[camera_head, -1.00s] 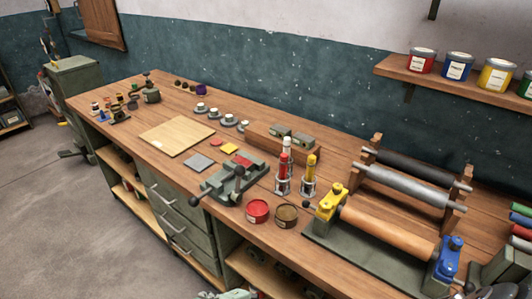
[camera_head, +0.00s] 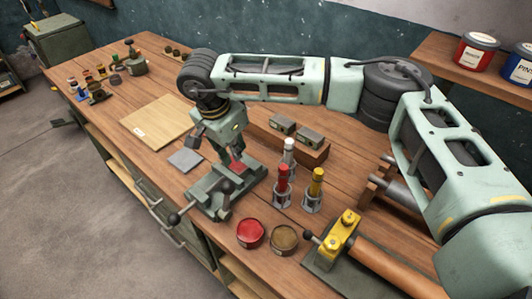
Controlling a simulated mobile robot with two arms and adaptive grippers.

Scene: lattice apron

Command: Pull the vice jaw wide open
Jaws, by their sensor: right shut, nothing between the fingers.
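The grey-green vice (camera_head: 208,197) sits at the front edge of the wooden bench, its bar handle with a dark ball end (camera_head: 174,218) reaching over the edge. A red piece (camera_head: 238,168) shows at the vice's far side, partly behind my fingers; I cannot tell whether it lies between the jaws. My right gripper (camera_head: 231,161) points down over the far part of the vice, shut and empty. Its fingertips are close to the vice; contact is unclear. The gripper hides part of the vice's far side. My left gripper is out of view.
A grey square plate (camera_head: 185,160) and a wooden board (camera_head: 160,122) lie left of the vice. Red (camera_head: 283,184) and yellow (camera_head: 315,187) bottles in holders stand to its right. A red tin (camera_head: 251,234) and a brown tin (camera_head: 284,238) are near the front edge.

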